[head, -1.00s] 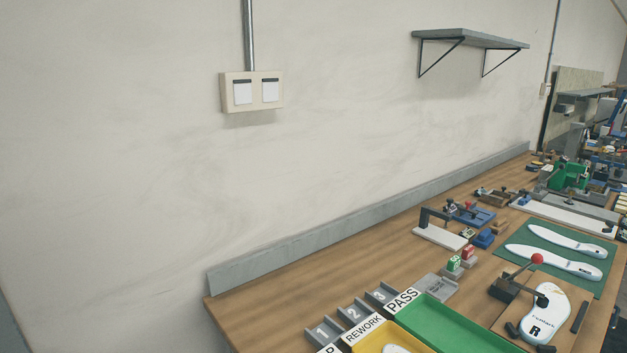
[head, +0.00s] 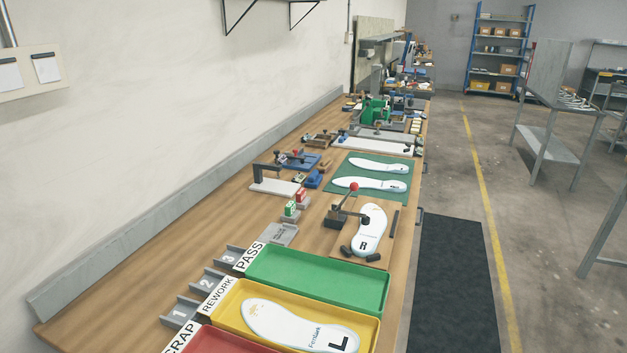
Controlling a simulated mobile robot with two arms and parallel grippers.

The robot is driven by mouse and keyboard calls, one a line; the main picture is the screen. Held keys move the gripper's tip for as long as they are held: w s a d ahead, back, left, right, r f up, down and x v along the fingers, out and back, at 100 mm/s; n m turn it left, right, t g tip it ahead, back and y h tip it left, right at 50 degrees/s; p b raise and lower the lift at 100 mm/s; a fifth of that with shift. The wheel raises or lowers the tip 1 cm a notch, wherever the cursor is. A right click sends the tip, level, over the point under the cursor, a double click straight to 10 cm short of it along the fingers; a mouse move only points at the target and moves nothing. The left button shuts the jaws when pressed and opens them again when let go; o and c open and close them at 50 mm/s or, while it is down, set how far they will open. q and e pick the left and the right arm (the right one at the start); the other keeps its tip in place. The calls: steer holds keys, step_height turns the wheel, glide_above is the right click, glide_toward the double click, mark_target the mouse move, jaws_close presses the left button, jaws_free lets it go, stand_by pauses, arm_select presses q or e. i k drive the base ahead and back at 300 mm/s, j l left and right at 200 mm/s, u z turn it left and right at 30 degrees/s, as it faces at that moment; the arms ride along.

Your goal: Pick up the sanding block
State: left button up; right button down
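I cannot tell for sure which item is the sanding block; several small tools and blocks stand along the workbench (head: 150,290). A small blue block (head: 313,181) sits beside the white-based stand (head: 275,187), left of the green mat (head: 338,199). A thin dark bar (head: 393,224) lies at the right side of the wooden clamping fixture (head: 345,252). An insole marked R (head: 371,222) is on that fixture, by a red-knobbed toggle clamp (head: 340,216). Neither of my grippers is in view.
Green (head: 315,280), yellow (head: 232,324) and red (head: 215,343) trays fill the near end of the bench. An insole marked L (head: 290,325) lies in the yellow one. Open floor with a dark mat (head: 452,285) runs along the bench's right side. A metal table (head: 550,145) stands further right.

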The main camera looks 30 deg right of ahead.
mark_target(314, 180)
steer(key=k+l, duration=0.15)
steer(key=l, duration=0.25)
steer(key=l+u, duration=0.15)
steer(key=l, duration=0.3)
steer(key=k+l+u, duration=0.15)
steer(key=l, duration=0.3)
steer(key=k+l+u, duration=0.15)
steer(key=l, duration=0.35)
steer(key=k+l+u, duration=0.15)
steer(key=l, duration=0.25)
steer(key=l+u, duration=0.15)
steer(key=l, duration=0.45)
steer(key=l+u, duration=0.2)
steer(key=l, duration=0.4)
steer(key=l+u, duration=0.15)
steer(key=l, duration=0.45)
steer(key=k+l+u, duration=0.2)
steer(key=l, duration=0.4)
steer(key=l+u, duration=0.15)
steer(key=l, duration=0.45)
